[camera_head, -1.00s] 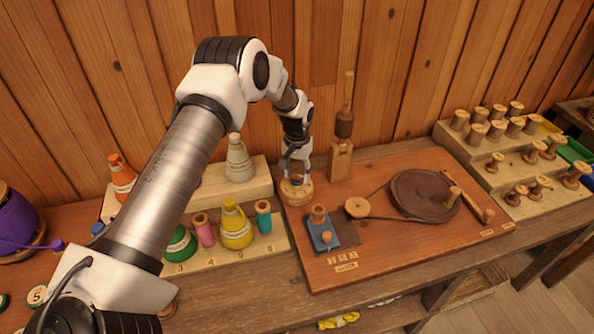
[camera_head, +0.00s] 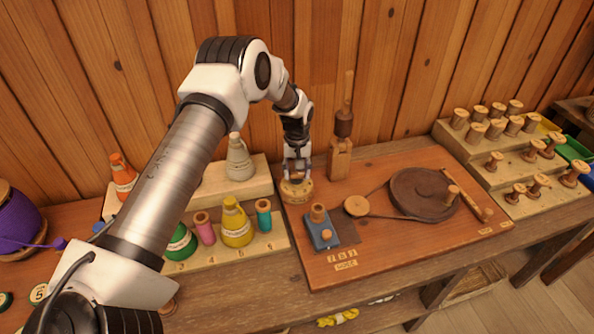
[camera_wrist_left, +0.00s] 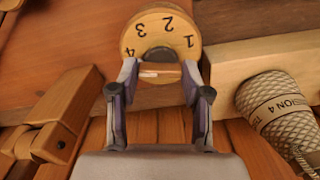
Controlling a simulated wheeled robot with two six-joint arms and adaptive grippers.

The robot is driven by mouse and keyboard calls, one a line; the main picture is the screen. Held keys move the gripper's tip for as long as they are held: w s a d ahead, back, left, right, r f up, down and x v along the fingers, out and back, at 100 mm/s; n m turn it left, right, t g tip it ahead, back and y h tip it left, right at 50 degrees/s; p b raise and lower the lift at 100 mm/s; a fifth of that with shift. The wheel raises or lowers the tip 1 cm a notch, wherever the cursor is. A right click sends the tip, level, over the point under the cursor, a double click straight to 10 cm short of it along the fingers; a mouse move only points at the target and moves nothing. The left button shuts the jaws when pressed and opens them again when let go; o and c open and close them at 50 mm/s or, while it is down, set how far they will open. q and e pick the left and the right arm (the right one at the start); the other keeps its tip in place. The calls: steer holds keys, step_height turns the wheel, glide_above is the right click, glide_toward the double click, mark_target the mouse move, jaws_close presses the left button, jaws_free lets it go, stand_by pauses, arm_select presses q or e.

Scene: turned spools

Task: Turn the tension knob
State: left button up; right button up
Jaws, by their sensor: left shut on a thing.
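The tension knob (camera_head: 297,194) is a round wooden dial at the back left of the reddish-brown board (camera_head: 285,240). In the left wrist view the dial (camera_wrist_left: 160,22) shows the digits 1 to 4, with a dark hub and a wooden grip bar with a pale mark (camera_wrist_left: 148,74). My left gripper (camera_head: 297,178) points down onto the knob; in the wrist view its fingers (camera_wrist_left: 160,78) are shut on the grip bar. A cream cone (camera_head: 239,162) stands on the rack to the left; its label in the wrist view (camera_wrist_left: 277,108) ends in "SION 4". My right gripper is out of view.
A wooden post (camera_head: 341,150) stands close right of the knob. A blue block with a peg (camera_head: 323,235), a small pulley (camera_head: 357,206) and a dark wheel (camera_head: 415,190) sit on the board. Thread cones and spools (camera_head: 236,228) stand left; more spools (camera_head: 500,125) stand right.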

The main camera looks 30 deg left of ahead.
mark_target(297, 174)
arm_select(q)
steer(key=shift+s+f, duration=0.15)
steer(key=o, duration=1.2)
steer(key=shift+c, duration=0.2)
step_height(297, 174, up, 12)
steer(key=shift+w, duration=0.2)
